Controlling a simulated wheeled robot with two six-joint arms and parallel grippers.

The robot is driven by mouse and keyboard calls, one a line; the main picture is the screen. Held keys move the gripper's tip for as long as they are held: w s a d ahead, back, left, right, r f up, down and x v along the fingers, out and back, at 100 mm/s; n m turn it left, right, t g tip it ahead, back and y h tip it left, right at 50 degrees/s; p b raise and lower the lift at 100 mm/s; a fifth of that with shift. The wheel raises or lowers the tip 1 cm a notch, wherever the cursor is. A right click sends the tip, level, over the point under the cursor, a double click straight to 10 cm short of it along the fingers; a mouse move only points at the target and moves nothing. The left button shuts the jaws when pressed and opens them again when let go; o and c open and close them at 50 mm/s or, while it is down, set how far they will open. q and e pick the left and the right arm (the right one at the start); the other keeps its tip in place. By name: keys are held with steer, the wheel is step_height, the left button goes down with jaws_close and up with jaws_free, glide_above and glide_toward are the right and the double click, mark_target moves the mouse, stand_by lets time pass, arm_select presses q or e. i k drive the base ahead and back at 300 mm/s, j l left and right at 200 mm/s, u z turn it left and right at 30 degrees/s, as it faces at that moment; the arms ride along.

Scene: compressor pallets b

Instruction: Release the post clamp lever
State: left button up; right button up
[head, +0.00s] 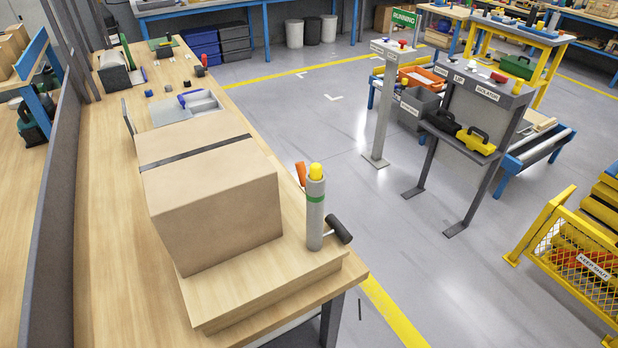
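A grey upright post (315,212) with a green band and a yellow cap stands at the right front corner of the wooden bench. A short lever with a black grip (339,230) sticks out low on its right side, angled toward the front right. An orange handle (301,174) shows just behind the post on its left; I cannot tell whether it is joined to the post. The post's lower left side is close to a cardboard box. Neither of my grippers is in view.
The large cardboard box (210,205) rests on a raised wooden board (262,290) beside the post. The long wooden bench (110,250) runs back with small tools. Open grey floor (430,275) lies to the right, with a yellow-framed mesh rack (575,262) and labelled stands beyond.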

mark_target(300, 167)
steer(key=u, duration=0.25)
steer(key=i+l+u, duration=0.25)
steer(key=l, duration=0.25)
steer(key=l+u, duration=0.25)
steer(key=l, duration=0.25)
steer(key=i+l+u, duration=0.1)
steer(key=l+u, duration=0.2)
steer(key=l, duration=0.25)
steer(key=i+l, duration=0.1)
steer(key=l, duration=1.15)
steer(key=i+l+u, duration=0.1)
steer(key=l, duration=1.15)
